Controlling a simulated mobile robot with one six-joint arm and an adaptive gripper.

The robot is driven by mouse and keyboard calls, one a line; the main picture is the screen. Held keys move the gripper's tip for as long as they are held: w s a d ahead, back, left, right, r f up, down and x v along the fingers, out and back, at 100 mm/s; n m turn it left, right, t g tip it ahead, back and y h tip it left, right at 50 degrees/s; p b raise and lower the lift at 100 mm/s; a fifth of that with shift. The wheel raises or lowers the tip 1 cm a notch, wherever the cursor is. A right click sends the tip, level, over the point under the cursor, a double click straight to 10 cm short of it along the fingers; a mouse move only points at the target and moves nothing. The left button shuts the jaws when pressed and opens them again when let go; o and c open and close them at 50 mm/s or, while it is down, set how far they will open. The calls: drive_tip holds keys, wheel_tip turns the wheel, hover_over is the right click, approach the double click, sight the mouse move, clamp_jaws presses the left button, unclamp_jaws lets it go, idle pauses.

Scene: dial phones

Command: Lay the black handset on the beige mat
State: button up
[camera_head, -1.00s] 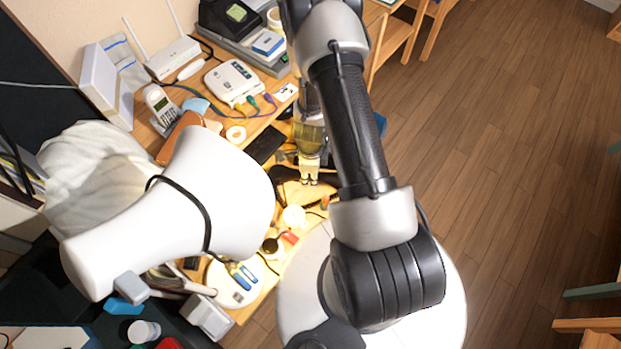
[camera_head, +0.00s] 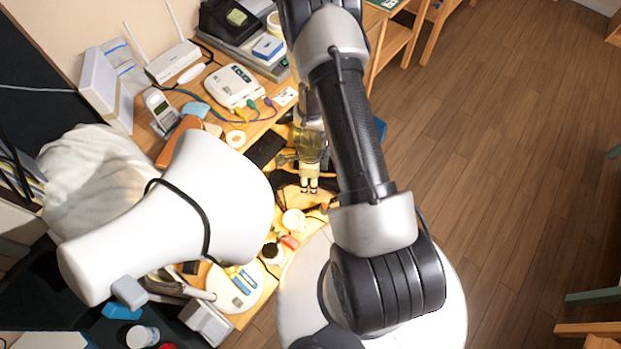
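My gripper (camera_head: 309,188) points down over the wooden desk, beside my own dark forearm. Its two pale fingertips show close together with a thin gap. I cannot tell whether anything is between them. A black curved shape that looks like the handset (camera_head: 282,179) lies at desk level just left of the fingers. Part of it is hidden behind the gripper, and I cannot tell whether they touch. The beige mat cannot be told apart from the sunlit desk top; my arm and the white body part cover much of this area.
A flat black rectangle (camera_head: 265,148), a tape roll (camera_head: 236,139) and a white cup (camera_head: 293,221) lie close around the gripper. A white box with cables (camera_head: 233,86), a cordless phone (camera_head: 160,108) and a router (camera_head: 172,62) stand further back. Open floor lies to the right.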

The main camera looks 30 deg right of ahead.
drive_tip(key=shift+r, duration=0.1)
drive_tip(key=w+a+r+n+t+p, duration=0.15)
drive_tip(key=r+n+p, duration=0.25)
drive_tip(key=r, duration=0.9)
drive_tip(key=w+a+r+n+y+p, duration=0.1)
drive_tip(key=w+a+r+n+p, duration=0.2)
drive_tip(key=r, duration=0.9)
drive_tip(key=a+r+n+t+p, duration=0.15)
drive_tip(key=r+n+p, duration=0.3)
drive_tip(key=r, duration=0.85)
drive_tip(key=s+a+r+n, duration=0.2)
drive_tip(key=s+r+n, duration=0.5)
drive_tip(key=s+r, duration=0.2)
drive_tip(key=s+a+r+n+t+h, duration=0.1)
drive_tip(key=s+a+r+n, duration=0.1)
drive_tip(key=s+r+n, duration=0.5)
wheel_tip(320, 180, up, 3)
drive_tip(key=shift+s+a+t+p, duration=0.35)
drive_tip(key=shift+s+p, duration=0.1)
drive_tip(key=shift+s, duration=0.6)
